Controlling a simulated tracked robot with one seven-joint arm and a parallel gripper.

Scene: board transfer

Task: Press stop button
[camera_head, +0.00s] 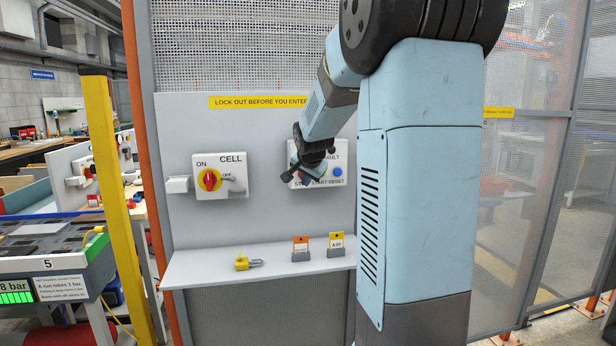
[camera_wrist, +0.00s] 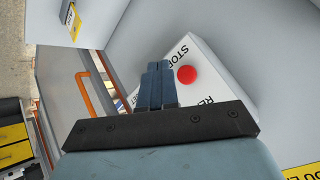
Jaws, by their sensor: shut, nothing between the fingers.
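The control box (camera_head: 331,177) is a white panel on the grey board, lettered FAULT at the top and STOP, START, RESET below; my gripper and wrist cover much of its left part. A blue button (camera_head: 337,172) shows at its right. In the wrist view, a round red button (camera_wrist: 187,75) sits beside the word STOP on the white panel (camera_wrist: 215,62). My gripper (camera_head: 300,172) is in front of the box's left part. Its fingers (camera_wrist: 158,68) are shut and empty, just left of the red button in the wrist view. I cannot tell whether they touch the panel.
Left of the box is a CELL switch box (camera_head: 235,188) with a red-and-yellow rotary switch (camera_head: 209,181). A shelf (camera_head: 200,271) below holds a yellow padlock (camera_head: 243,263) and two tags in stands (camera_head: 301,248). A yellow post (camera_head: 110,180) stands at left.

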